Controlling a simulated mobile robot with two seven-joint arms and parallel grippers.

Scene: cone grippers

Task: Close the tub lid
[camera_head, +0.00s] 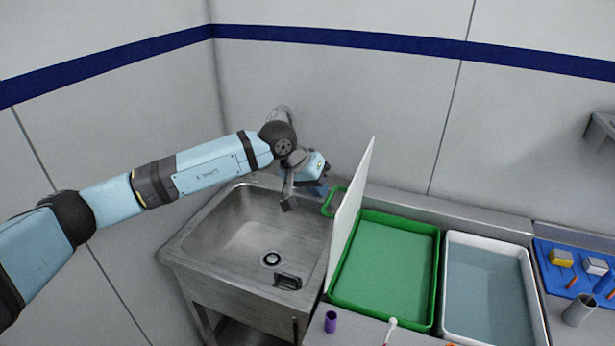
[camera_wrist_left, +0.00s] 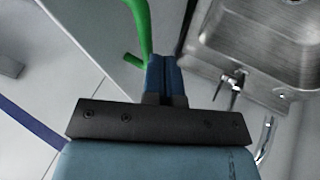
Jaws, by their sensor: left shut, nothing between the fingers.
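The green tub (camera_head: 436,290) stands right of the sink, open at the top, with pale green content. Its white lid (camera_head: 352,215) stands nearly upright along the tub's left edge. A green handle (camera_head: 328,204) sticks out from the lid's left side, over the sink. My left gripper (camera_head: 322,189) is shut and empty, close to the handle's upper end. In the left wrist view its blue fingers (camera_wrist_left: 166,72) are together beside the green handle (camera_wrist_left: 140,28); whether they touch it I cannot tell. My right gripper is not in view.
The steel sink (camera_head: 225,245) lies left of the lid. A white tub (camera_head: 448,290) of water stands right of the green one. A purple cup (camera_head: 331,321) stands in front. A blue mat (camera_head: 552,278) with small blocks and a grey cup (camera_head: 578,309) are at the right.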

